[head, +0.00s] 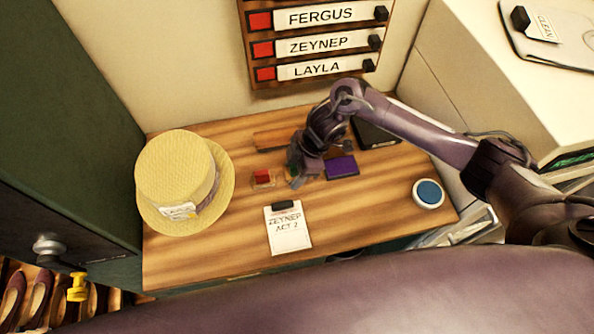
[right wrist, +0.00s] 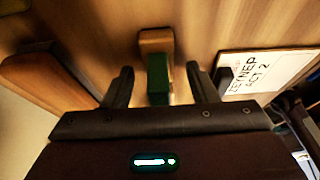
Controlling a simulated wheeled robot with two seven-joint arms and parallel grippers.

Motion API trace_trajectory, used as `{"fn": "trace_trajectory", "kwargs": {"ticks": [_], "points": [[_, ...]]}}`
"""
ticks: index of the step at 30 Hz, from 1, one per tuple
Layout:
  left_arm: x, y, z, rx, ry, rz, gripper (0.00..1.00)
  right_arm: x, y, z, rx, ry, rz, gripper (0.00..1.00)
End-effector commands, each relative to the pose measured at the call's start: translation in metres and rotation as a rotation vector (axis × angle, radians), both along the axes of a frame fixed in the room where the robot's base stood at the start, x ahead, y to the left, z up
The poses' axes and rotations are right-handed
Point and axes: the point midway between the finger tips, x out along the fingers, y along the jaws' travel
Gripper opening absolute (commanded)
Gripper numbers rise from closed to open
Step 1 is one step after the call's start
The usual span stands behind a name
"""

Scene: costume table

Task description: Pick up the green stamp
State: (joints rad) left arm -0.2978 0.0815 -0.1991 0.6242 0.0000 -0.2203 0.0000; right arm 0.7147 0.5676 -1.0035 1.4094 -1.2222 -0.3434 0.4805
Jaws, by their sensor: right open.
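The green stamp (right wrist: 158,80) shows in the right wrist view as a dark green block with a wooden block directly beyond it. My right gripper (right wrist: 160,82) is open, one finger on each side of the green part, with visible gaps. In the head view my right gripper (head: 298,177) is low over the table and hides most of the green stamp; only a dark green sliver (head: 292,160) shows. A red stamp (head: 262,177) stands just left of the gripper. My left gripper is not in view.
A purple ink pad (head: 341,167) lies right of the gripper, a card reading ZEYNEP ACT 2 (head: 288,229) in front. A wooden bar (head: 272,140) lies behind. A straw hat (head: 178,175) is at left, a blue round item (head: 428,193) at right. The table's front right is clear.

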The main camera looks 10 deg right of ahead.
Motion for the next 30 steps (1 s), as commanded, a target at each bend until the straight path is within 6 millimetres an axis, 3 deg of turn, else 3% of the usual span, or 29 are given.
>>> {"fn": "trace_trajectory", "kwargs": {"ticks": [3, 15, 23, 30], "points": [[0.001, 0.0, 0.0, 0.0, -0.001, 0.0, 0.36, 0.0, 0.0, 0.0, 0.0, 0.0, 0.0, 0.53], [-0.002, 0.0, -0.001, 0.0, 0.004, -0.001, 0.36, 0.0, 0.0, 0.001, 0.001, -0.001, 0.001, 0.03], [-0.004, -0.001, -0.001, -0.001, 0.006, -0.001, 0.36, 0.001, 0.0, 0.002, 0.001, -0.001, 0.001, 0.03], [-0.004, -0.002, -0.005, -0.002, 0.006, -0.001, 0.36, 0.002, 0.001, 0.024, 0.004, -0.006, 0.002, 0.03]]}}
